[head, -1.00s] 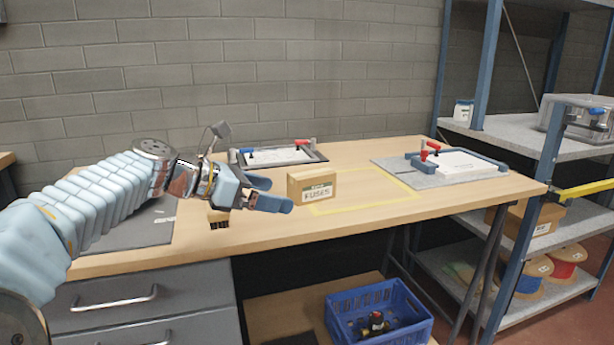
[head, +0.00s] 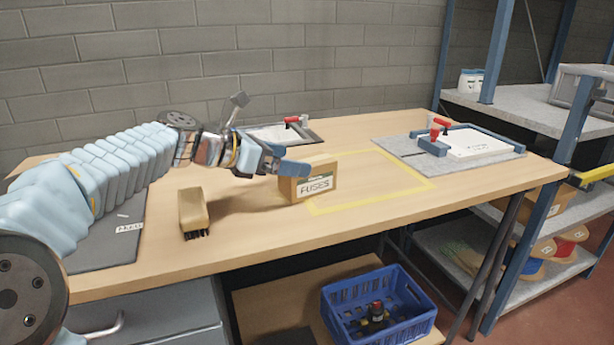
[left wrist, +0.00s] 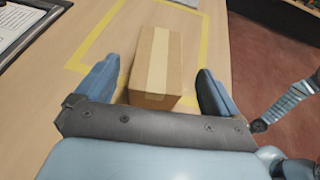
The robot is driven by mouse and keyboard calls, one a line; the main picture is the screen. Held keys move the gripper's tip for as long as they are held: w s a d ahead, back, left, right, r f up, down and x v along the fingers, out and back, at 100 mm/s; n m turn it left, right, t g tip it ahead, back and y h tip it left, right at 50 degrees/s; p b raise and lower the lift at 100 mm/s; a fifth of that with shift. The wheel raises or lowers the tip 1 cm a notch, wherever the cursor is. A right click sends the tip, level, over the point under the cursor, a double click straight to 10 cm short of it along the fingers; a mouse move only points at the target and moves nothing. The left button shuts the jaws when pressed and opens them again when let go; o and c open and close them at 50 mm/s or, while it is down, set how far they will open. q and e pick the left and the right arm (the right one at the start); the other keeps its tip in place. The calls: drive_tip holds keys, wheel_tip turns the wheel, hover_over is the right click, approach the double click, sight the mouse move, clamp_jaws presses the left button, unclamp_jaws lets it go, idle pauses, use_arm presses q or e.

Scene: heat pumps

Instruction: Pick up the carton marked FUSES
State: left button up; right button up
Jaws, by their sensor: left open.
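The carton marked FUSES (head: 308,182) is a small brown cardboard box with a white label. The left gripper is open. My right gripper is not in the head view.
A brush (head: 193,211) lies on the bench near the left arm. A blue crate (head: 378,306) stands below, and shelving (head: 540,112) is at the right.

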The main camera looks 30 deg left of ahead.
sight(306, 161)
use_arm(q)
drive_tip(key=x, duration=0.5)
drive_tip(key=shift+w, duration=0.45)
drive_tip(key=c, duration=1.2)
drive_tip(key=shift+r, duration=0.1)
